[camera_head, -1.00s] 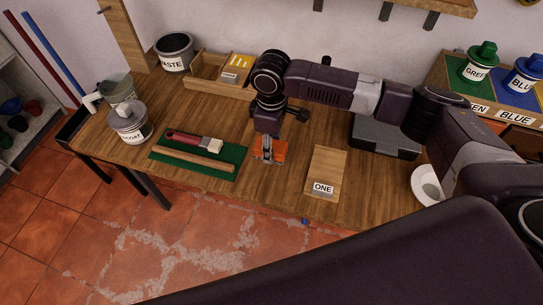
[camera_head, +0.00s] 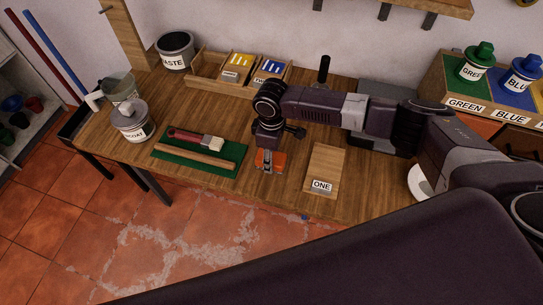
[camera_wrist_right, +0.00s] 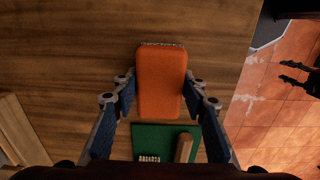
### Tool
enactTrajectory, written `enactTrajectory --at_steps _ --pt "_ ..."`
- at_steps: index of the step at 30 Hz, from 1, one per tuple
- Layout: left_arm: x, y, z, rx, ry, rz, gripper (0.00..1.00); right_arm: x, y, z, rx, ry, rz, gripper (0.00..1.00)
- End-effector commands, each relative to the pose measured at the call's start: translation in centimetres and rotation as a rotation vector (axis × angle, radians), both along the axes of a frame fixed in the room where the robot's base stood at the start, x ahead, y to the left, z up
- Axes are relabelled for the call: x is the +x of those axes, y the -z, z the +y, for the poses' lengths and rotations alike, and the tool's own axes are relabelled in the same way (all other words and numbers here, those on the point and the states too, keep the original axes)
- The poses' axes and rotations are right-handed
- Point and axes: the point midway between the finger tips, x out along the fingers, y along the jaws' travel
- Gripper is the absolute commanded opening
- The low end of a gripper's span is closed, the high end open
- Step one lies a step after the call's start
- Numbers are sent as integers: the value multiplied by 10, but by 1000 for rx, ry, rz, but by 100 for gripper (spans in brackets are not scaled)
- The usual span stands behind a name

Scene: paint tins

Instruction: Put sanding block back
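The sanding block (camera_head: 279,157) is orange. It is at the front part of the workbench, between the green mat (camera_head: 187,169) and the wooden board labelled ONE (camera_head: 325,164). My right gripper (camera_head: 268,168) points down over it. In the right wrist view, its two fingers (camera_wrist_right: 158,88) lie along both long sides of the orange block (camera_wrist_right: 161,82), closed on it. A thin grey strip shows at the block's far end. The gap under the block is hard to judge.
The mat holds a brush (camera_head: 190,137) and a wooden stick (camera_head: 194,153). A COAT tin (camera_head: 133,124) stands left of it. A divided wooden tray (camera_head: 212,84) and a WASTE tin (camera_head: 175,52) are behind. The bench's front edge is close to the block.

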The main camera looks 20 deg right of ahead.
Motion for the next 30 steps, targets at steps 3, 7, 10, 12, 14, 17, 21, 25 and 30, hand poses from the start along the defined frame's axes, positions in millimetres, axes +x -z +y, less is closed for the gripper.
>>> enactTrajectory --at_steps 3,7,10,12,14,17,21,25,30 --pt "-1 0 0 0 0 1 43 0 0 0 1 0 -1 54" --pt "-1 0 0 -1 1 1 43 0 -1 0 0 0 0 57" --pt "-1 0 0 0 1 2 43 0 -1 0 0 1 0 57" --pt "-2 1 0 0 1 2 43 0 0 0 1 0 -1 57" --pt "-2 3 0 0 1 2 43 1 0 0 0 0 -1 57" --pt "-2 12 0 -1 0 2 43 1 2 0 1 1 -3 57" --pt "-2 18 0 0 0 3 43 2 -21 1 4 0 -5 57" --pt "-2 31 0 0 0 3 43 3 -44 1 3 1 -6 57" --pt "-2 34 0 0 0 3 43 2 -70 1 2 1 -3 57"
